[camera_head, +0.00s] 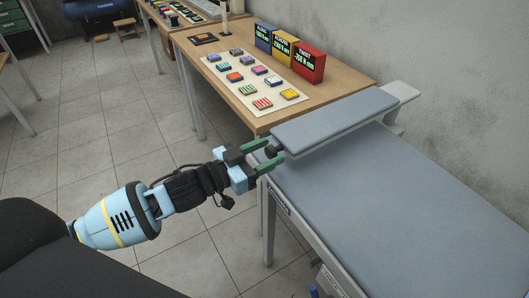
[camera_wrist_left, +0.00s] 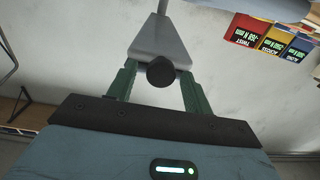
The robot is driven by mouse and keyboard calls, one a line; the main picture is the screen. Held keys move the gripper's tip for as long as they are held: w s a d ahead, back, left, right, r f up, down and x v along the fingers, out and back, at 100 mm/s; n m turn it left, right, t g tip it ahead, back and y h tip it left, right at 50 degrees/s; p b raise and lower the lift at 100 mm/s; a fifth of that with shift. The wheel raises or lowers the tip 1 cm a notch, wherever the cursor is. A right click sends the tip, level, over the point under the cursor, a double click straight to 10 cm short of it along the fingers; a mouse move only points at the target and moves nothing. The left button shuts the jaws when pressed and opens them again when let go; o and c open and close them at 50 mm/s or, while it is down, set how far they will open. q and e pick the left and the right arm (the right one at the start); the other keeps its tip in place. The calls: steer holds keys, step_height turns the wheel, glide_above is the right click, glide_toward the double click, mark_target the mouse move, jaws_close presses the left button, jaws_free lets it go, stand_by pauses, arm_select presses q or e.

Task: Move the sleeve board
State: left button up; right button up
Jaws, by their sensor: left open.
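The sleeve board (camera_head: 340,115) is a long grey padded board on a pale support, lying above the far side of a grey-blue padded table. A dark round knob (camera_head: 271,150) sticks out of its near left end. My left gripper (camera_head: 268,153) is open, with its two green fingers on either side of the knob. In the left wrist view the knob (camera_wrist_left: 160,72) sits between the fingers (camera_wrist_left: 158,85), with the grey end of the board (camera_wrist_left: 160,42) behind it. I cannot tell whether the fingers touch it. My right gripper is not in view.
The padded table (camera_head: 400,205) has a wide bare top. A wooden table (camera_head: 190,50) behind it holds a mat with several coloured blocks (camera_head: 262,104) and blue, yellow and red boxes (camera_head: 309,62). A wall stands close at the right.

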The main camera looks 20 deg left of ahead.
arm_select(q)
steer(key=shift+c, duration=0.3)
jaws_close()
